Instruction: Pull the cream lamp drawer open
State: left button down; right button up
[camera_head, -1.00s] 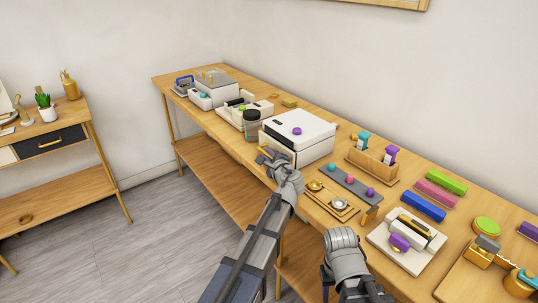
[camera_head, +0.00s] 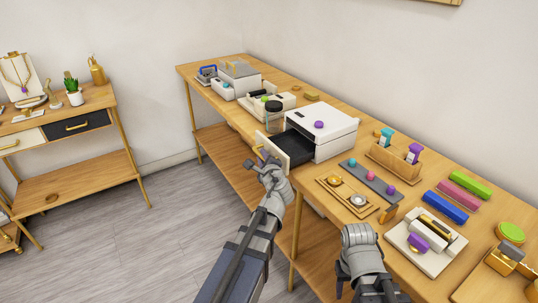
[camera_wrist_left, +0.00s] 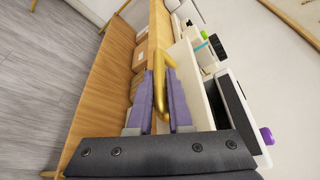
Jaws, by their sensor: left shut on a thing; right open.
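The white lamp box (camera_head: 338,122) with a purple knob on top stands on the long wooden bench. Its drawer (camera_head: 297,145) is pulled out toward the bench's front edge, showing a dark interior that looks empty. The cream front panel (camera_head: 275,149) also shows in the left wrist view (camera_wrist_left: 188,85). My left gripper (camera_head: 262,157) is at this panel. In the left wrist view its purple fingers (camera_wrist_left: 162,98) are shut around the gold handle (camera_wrist_left: 160,80). My right gripper (camera_head: 345,288) is open near the bench's front edge; its fingers are barely visible.
A dark-lidded jar (camera_head: 274,118) stands close beyond the drawer. A gold tray with two dishes (camera_head: 345,197) and a grey strip with coloured knobs (camera_head: 372,182) lie to its right. The floor in front of the bench is clear.

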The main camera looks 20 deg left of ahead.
pick_arm(q)
jog(key=shift+d+f, duration=0.15)
jog(key=shift+d, duration=0.05)
jog(key=c, duration=1)
grip_release()
jog(key=shift+o, duration=0.8)
jog(key=p+v, duration=0.1)
jog(key=v, duration=0.6)
jog(key=shift+s, duration=0.25)
jog(key=shift+d, duration=0.15)
